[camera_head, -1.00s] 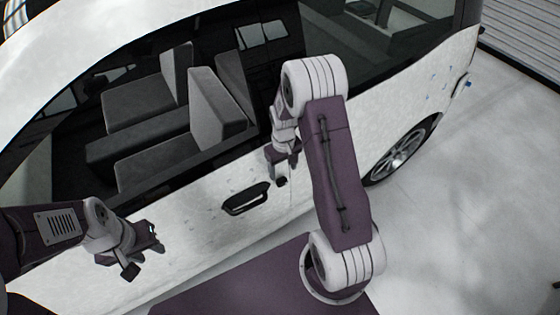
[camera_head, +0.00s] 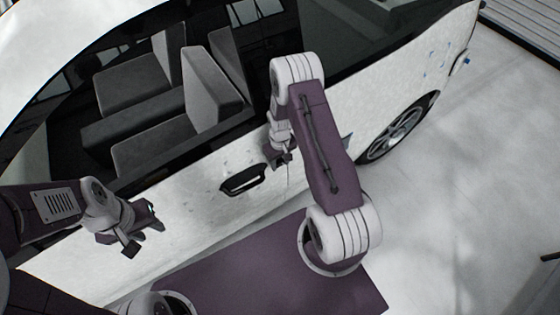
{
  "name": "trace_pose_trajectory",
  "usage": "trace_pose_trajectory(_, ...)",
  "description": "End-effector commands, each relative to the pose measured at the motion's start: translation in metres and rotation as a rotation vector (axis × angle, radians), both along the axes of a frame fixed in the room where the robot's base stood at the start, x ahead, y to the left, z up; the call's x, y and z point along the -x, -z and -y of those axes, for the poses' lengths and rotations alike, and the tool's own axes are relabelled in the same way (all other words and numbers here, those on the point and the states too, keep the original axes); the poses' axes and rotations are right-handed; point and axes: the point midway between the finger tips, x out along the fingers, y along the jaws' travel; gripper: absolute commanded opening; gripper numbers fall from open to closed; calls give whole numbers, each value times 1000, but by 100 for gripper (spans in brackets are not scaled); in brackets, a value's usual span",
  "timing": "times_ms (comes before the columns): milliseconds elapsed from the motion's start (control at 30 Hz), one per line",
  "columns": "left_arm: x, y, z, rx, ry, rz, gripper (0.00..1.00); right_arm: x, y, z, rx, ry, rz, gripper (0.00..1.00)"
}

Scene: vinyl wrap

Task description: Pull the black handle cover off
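The black door handle cover (camera_head: 243,180) sits on the white car door, below the window. My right gripper (camera_head: 281,161) is just to the right of the handle, close to the door surface. It looks apart from the cover, and its fingers are too small and dark to tell whether they are open. My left gripper (camera_head: 147,236) is to the lower left of the handle, in front of the door. Its fingers are spread and nothing is between them.
The white car (camera_head: 330,125) fills the left and middle of the view, with grey seats (camera_head: 212,85) behind the glass. Its rear wheel (camera_head: 398,133) is to the right. Pale open floor (camera_head: 470,190) lies at the right.

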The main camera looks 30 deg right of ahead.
Motion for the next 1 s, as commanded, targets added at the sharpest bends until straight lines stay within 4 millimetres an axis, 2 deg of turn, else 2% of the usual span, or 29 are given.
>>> trace_pose_trajectory(33, 0, 0, 0, 0, 0, 0, 36, 0, 0, 0, 0, 0, 1, 22)
trace_pose_trajectory(100, 0, 0, 0, 0, 0, 0, 36, 0, 0, 0, 0, 0, 1, 2)
trace_pose_trajectory(133, 0, 0, 0, 0, 0, 0, 36, 0, 0, 0, 0, 0, 1, 38)
trace_pose_trajectory(267, 0, 0, 0, 0, 0, 0, 36, 0, 0, 0, 0, 0, 1, 1)
trace_pose_trajectory(1000, 0, -5, 0, 0, 0, 0, 36, 10, -3, 1, 0, 1, 0, 0)
